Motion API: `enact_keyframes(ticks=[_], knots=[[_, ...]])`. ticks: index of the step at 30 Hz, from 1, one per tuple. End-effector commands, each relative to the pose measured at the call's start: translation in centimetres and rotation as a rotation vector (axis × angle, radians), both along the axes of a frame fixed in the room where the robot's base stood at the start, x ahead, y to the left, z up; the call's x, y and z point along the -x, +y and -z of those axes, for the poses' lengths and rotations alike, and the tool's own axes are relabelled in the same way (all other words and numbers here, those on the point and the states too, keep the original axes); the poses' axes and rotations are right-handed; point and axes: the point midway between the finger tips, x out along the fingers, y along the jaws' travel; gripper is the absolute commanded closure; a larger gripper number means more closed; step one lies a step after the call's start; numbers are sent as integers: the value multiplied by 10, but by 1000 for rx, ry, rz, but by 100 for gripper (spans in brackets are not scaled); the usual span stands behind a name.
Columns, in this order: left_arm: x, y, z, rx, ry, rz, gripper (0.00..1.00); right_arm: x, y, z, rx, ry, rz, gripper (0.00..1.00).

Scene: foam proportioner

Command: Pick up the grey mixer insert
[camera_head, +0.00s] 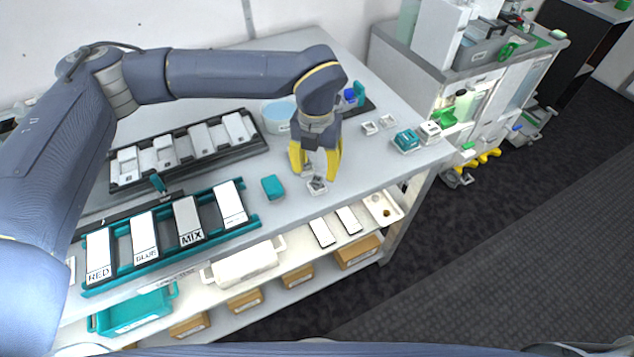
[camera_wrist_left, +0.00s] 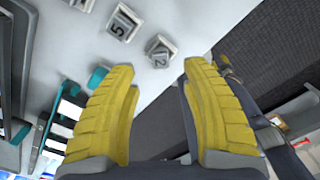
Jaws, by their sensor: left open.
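A grey insert marked MIX (camera_head: 188,221) stands in the teal rack (camera_head: 254,219) on the bench's front left, between a white one marked BLUE (camera_head: 145,237) and a white one at the rack's right end. My left gripper (camera_head: 316,174) is open and empty, well to the right of the rack, pointing down over the bench.
A teal block (camera_head: 272,187) lies between rack and gripper. A black rack of white inserts (camera_head: 187,150) and a pale blue tub (camera_head: 277,116) stand behind. More small tiles (camera_head: 369,128) and teal and white boxes (camera_head: 406,141) lie right. The bench's front edge is close.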

Motion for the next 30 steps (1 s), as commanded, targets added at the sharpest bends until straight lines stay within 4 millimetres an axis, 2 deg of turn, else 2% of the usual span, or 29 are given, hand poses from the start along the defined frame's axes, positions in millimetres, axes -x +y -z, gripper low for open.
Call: enact_keyframes(ticks=[11, 21, 30], knots=[[0, -1, 16, 0, 3, -1, 53, 0, 0, 0, 0, 0, 0, 56], [-1, -2, 54, 1, 3, -1, 53, 0, -1, 0, 0, 0, 0, 56], [-2, -2, 58, 1, 0, -2, 52, 0, -1, 0, 1, 0, 0, 56]])
